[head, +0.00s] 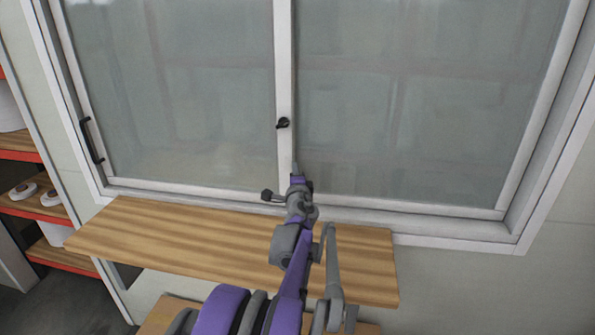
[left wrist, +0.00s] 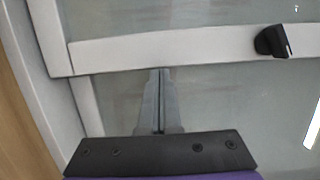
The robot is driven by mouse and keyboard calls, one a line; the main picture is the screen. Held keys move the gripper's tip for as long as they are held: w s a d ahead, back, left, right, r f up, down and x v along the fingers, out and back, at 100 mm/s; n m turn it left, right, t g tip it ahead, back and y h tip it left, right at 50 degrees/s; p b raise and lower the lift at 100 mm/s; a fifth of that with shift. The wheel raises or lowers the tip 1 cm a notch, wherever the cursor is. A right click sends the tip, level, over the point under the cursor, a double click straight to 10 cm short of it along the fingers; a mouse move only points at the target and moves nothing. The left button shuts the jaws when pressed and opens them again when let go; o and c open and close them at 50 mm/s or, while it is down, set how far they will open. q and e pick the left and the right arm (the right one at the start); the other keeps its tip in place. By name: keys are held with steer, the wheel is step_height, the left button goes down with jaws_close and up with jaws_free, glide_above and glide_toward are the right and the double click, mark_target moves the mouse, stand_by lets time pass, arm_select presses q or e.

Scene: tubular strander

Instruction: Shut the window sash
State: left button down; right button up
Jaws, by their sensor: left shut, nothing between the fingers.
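The window sash (head: 284,60) is the left glazed panel, with a white upright stile at mid window and a black pull handle (head: 92,140) at its left edge. A small black latch (head: 283,122) sits on the stile; it also shows in the left wrist view (left wrist: 272,41). The sash's left edge looks close to the frame; I cannot tell if a gap is left. My left gripper (head: 296,168) is shut and empty, its tips at the stile's right edge, below the latch. In the left wrist view the closed fingers (left wrist: 161,74) reach the stile's edge; contact is unclear.
A wooden shelf board (head: 180,235) runs under the window, below my left arm. Shelves with red edges (head: 35,210) holding white rolls stand at the far left. The right pane (head: 420,100) is clear of objects.

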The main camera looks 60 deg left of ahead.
arm_select(q)
steer(key=shift+a+r, duration=0.1)
steer(key=s+d, duration=0.1)
steer(key=d, duration=1)
steer(key=shift+d, duration=0.4)
